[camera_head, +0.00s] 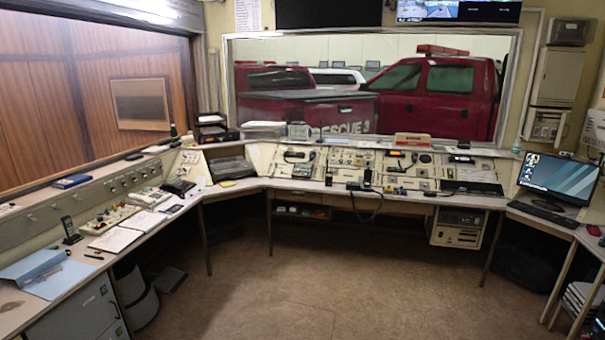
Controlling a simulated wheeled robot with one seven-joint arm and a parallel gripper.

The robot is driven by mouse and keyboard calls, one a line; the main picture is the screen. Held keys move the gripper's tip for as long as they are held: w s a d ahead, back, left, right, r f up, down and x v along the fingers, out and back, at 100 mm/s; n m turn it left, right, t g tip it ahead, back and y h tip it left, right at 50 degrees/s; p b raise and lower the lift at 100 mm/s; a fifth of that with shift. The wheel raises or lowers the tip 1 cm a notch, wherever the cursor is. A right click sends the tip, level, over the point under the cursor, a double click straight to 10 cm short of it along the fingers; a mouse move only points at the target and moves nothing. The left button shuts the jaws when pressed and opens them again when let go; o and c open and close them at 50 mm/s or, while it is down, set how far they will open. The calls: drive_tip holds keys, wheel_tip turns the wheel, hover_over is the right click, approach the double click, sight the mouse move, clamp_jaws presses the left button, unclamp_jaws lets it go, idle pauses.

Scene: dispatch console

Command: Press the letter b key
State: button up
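A black computer keyboard (542,213) lies on the desk at the right, in front of a lit monitor (559,178) with a blue screen. Its single keys are too small to tell apart, so I cannot make out the letter b key. A dark laptop-like device (231,168) stands on the desk left of the middle. A dark flat panel (471,187) sits on the console right of the middle; I cannot tell if it has keys. My gripper is not in view.
A long desk (320,188) curves around the room with consoles, phones and papers. The brown floor (270,280) in the middle is clear. A dark chair or bag (524,266) is under the right desk. A small bin (138,295) stands at left.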

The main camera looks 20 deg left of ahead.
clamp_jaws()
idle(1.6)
